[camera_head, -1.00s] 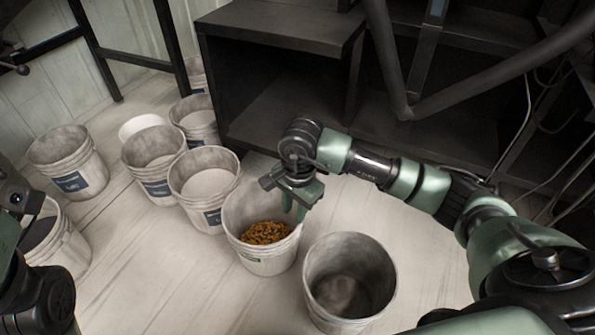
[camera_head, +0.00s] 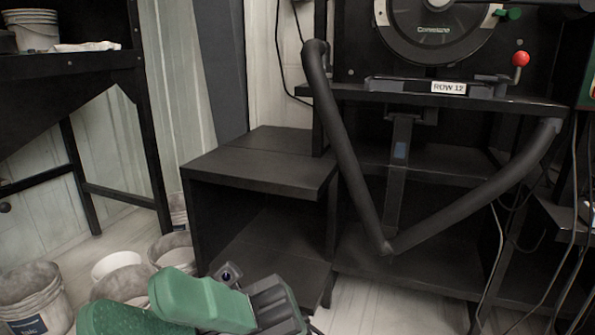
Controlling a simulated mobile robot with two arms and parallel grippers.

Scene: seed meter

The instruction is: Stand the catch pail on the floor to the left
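The pail with golden grain is not in view, so I cannot see where it is or whether it is held. My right gripper (camera_head: 148,312) is close to the camera at the bottom edge. Its green fingers point left and are partly cut off by the frame. The gap between them and anything held there is hidden. My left gripper is not in view. The floor (camera_head: 370,305) shows at the bottom centre and at the lower left.
Several pails stand at the lower left, including a labelled pail (camera_head: 35,300) and a pail by the cabinet (camera_head: 172,249). A dark step-like cabinet (camera_head: 255,165) and a bent black tube (camera_head: 345,150) fill the centre. A dark bench (camera_head: 70,70) stands at the left.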

